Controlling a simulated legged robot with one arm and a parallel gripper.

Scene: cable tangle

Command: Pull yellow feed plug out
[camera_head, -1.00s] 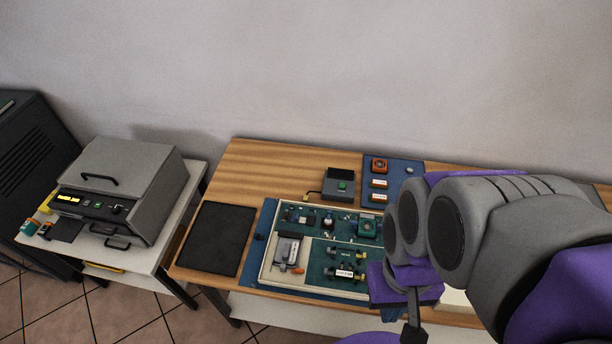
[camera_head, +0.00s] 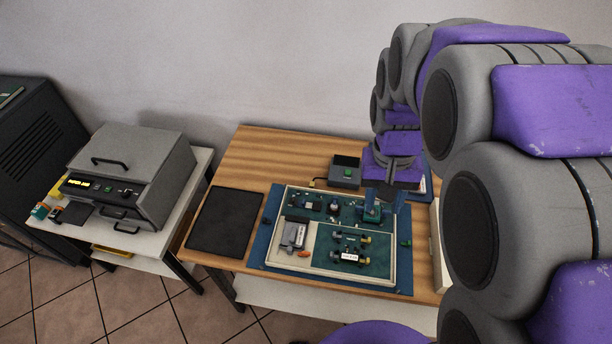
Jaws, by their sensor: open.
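A framed board (camera_head: 325,270) with green circuit panels lies on a blue mat on the wooden table. Two dark cable connectors with small yellowish parts (camera_head: 365,239) sit in its front right area, near a white label (camera_head: 349,257). I cannot tell which part is the yellow feed plug. My gripper (camera_head: 384,208) points down above the back right part of the board. It is open with nothing visible between its fingers. It partly hides a teal part at the board's back right.
A dark box with a green button (camera_head: 346,172) stands behind the board. A black pad (camera_head: 224,221) lies left of it. A pale tray wall (camera_head: 437,260) stands to the right. A grey machine (camera_head: 132,175) is on a side table.

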